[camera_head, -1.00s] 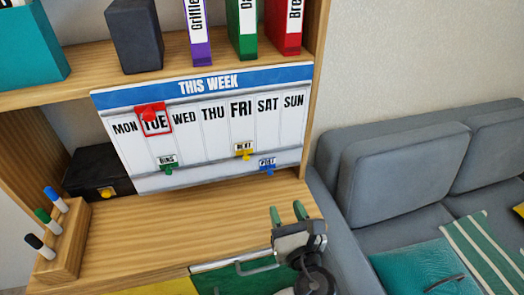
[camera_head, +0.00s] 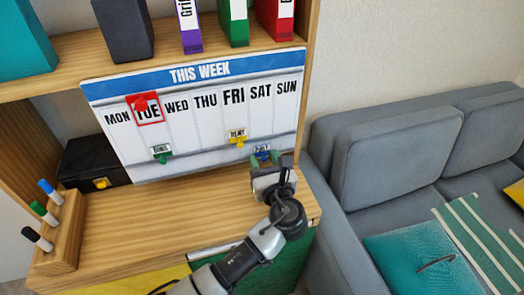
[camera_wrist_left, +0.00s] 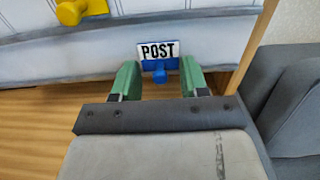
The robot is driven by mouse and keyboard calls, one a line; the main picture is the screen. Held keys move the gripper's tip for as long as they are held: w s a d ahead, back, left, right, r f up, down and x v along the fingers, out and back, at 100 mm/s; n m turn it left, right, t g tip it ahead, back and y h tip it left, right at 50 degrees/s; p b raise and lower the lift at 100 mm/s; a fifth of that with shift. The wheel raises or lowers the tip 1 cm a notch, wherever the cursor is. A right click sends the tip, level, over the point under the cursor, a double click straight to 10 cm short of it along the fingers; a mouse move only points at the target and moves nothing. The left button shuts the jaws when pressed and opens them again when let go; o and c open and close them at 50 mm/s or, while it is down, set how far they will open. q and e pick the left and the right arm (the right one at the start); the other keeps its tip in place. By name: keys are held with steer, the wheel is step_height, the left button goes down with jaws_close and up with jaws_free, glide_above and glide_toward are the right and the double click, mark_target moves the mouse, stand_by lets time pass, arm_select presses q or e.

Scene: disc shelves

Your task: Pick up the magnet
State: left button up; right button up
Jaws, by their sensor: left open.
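A white weekly board (camera_head: 205,123) headed "THIS WEEK" leans on the wooden desk. Its lower strip bears a green "BINS" magnet (camera_head: 162,158), a yellow "RENT" magnet (camera_head: 237,141) and a blue "POST" magnet (camera_head: 262,149). A red frame with a red knob (camera_head: 142,104) marks TUE. My left gripper (camera_head: 265,159) is open just in front of the blue magnet. In the left wrist view, the blue magnet (camera_wrist_left: 160,70) with its POST label shows between the green fingertips. I cannot tell whether they touch it. My right gripper is not in view.
A wooden pen holder (camera_head: 66,245) with several markers and a black box (camera_head: 92,165) stand at the left. A shelf (camera_head: 170,62) with binders is above the board. A grey sofa (camera_head: 385,150) is right of the desk. The desk's middle is clear.

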arm_select(q)
jaws_close()
steer(key=shift+s, duration=0.1)
stand_by(0.3)
